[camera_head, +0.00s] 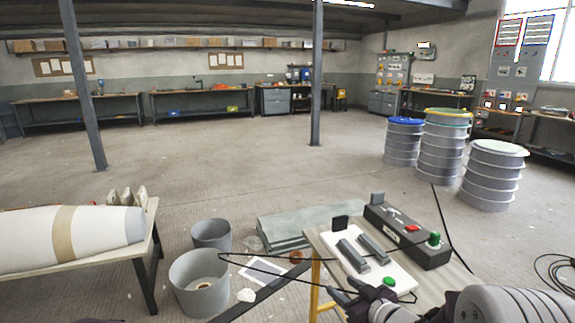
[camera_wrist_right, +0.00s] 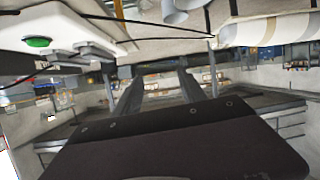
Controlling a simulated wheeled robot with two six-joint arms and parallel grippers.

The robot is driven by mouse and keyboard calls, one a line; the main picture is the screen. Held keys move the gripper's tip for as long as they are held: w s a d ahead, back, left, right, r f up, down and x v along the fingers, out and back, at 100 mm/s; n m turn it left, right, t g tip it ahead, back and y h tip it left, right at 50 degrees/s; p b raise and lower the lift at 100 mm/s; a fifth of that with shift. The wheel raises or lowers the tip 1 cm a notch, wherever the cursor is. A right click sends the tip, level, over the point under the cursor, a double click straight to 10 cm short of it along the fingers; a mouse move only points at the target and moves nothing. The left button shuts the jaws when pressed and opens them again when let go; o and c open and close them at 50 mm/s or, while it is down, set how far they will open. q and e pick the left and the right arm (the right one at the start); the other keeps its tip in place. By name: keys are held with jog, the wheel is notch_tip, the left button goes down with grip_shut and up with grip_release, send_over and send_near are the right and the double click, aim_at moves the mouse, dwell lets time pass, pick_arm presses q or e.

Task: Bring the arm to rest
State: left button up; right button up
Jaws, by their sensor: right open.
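My right arm comes in from the lower right in the head view. Its dark right gripper (camera_head: 343,291) is low, at the near edge of a small worktable (camera_head: 446,285). In the right wrist view the two fingers of the gripper (camera_wrist_right: 160,84) stand apart with nothing between them. A white plate (camera_head: 398,273) with two grey bars and a green button lies on the worktable, just beyond the gripper. The plate also shows upside down at the upper left of the right wrist view (camera_wrist_right: 75,25). My left gripper is not in view.
A black control box (camera_head: 408,237) with red and green buttons sits behind the plate. A thin black cable loops near the gripper. Grey buckets (camera_head: 200,285) and a bench (camera_head: 140,245) with a white tapered mould (camera_head: 30,240) stand left. Drums (camera_head: 490,178) stand right; the middle floor is clear.

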jog(key=s+d+f+m+g+h, duration=0.15)
jog(key=s+f+g, duration=0.25)
jog(key=s, duration=0.4)
jog(key=s+f+m+g+h, duration=0.2)
jog(key=s+f+g, duration=0.15)
jog(key=s, duration=0.45)
jog(key=s+d+f+m+g+h, duration=0.1)
jog(key=s+f+m+g+h, duration=0.2)
jog(key=s, duration=0.4)
notch_tip(320, 180, up, 18)
jog(key=g+y+p, duration=0.1)
jog(key=p, duration=1.8)
jog(key=shift+d+r+n, duration=0.2)
jog(key=shift+d+n, duration=0.05)
jog(key=shift+n, duration=0.2)
